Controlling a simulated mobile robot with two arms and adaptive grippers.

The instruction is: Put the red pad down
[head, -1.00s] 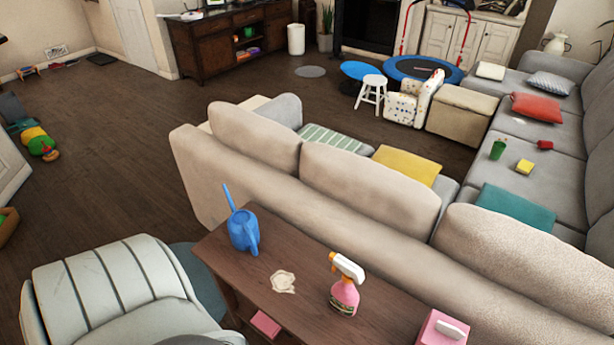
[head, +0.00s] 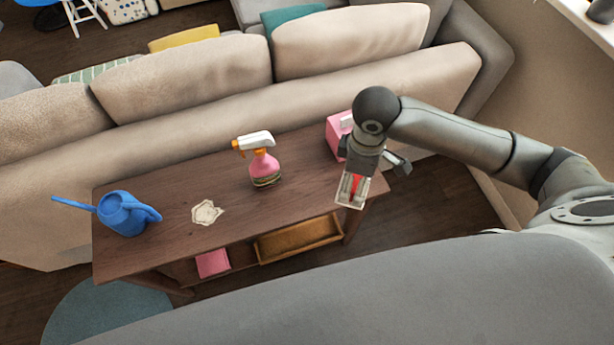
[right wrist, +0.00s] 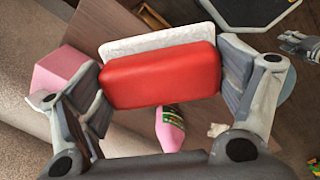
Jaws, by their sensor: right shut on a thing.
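My right gripper (head: 353,190) is shut on the red pad (head: 357,186), a block with a white layer on one side. The right wrist view shows the pad (right wrist: 160,76) between the two fingers. It is held above the right end of the dark wooden table (head: 215,235), in front of the pink box. What looks like my left gripper (right wrist: 300,44) shows at the right edge of the right wrist view, too small to tell its jaws. It does not show in the head view.
A pink box (head: 335,138), a pink spray bottle (head: 264,170) and a blue watering can (head: 125,215) stand on the table. A pale patch (head: 206,212) lies between bottle and can. Below are a wooden tray (head: 300,240) and pink item (head: 213,263). A sofa (head: 185,85) stands behind.

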